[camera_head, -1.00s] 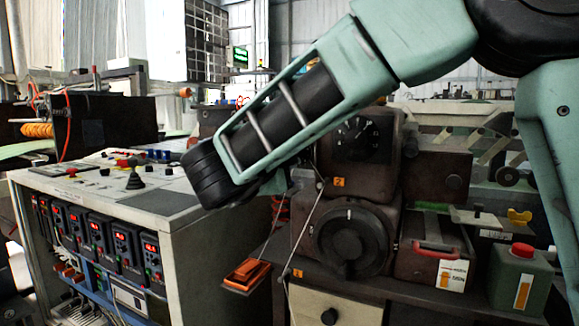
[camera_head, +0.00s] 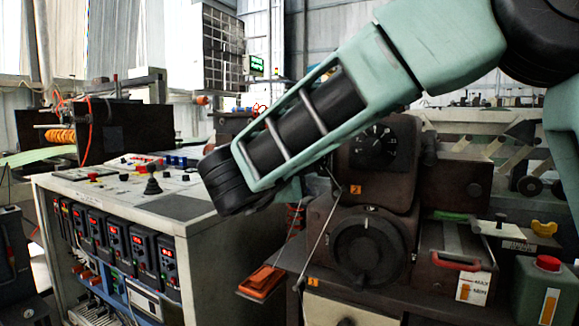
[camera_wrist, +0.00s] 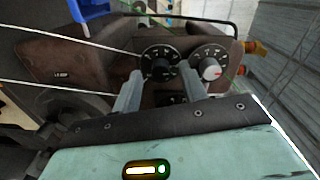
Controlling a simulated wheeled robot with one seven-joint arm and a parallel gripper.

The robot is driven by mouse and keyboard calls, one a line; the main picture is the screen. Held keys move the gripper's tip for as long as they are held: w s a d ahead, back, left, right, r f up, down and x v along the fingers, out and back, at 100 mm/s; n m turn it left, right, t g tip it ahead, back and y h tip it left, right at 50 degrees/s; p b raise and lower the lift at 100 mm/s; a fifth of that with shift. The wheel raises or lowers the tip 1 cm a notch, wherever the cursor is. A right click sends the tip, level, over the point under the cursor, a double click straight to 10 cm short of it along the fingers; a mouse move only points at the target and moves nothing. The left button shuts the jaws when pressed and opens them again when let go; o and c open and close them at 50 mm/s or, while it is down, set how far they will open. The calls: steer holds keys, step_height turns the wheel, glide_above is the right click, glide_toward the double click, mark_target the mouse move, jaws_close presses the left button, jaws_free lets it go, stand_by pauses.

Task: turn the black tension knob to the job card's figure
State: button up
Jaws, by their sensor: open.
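In the wrist view a black knob (camera_wrist: 161,67) sits on a dark round dial with pale marks on a brown panel. My gripper (camera_wrist: 159,78) is open, with one finger to each side of this knob in the picture. I cannot tell whether the fingers touch it. A second dial with a pale grey knob (camera_wrist: 210,70) is just to the right. The dial figures are too small to read. In the head view a black dial (camera_head: 377,147) shows on the upper brown box; my gripper cannot be made out there. I cannot pick out the job card.
A large black round handwheel (camera_head: 368,250) is below the dial box. A control console (camera_head: 180,205) with red displays stands at the left. An orange block (camera_head: 262,282), a brown box with a red handle (camera_head: 455,262) and a green red-capped container (camera_head: 545,288) are nearby. Thin cords cross the wrist view.

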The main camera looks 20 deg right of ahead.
steer(key=v, duration=1.7)
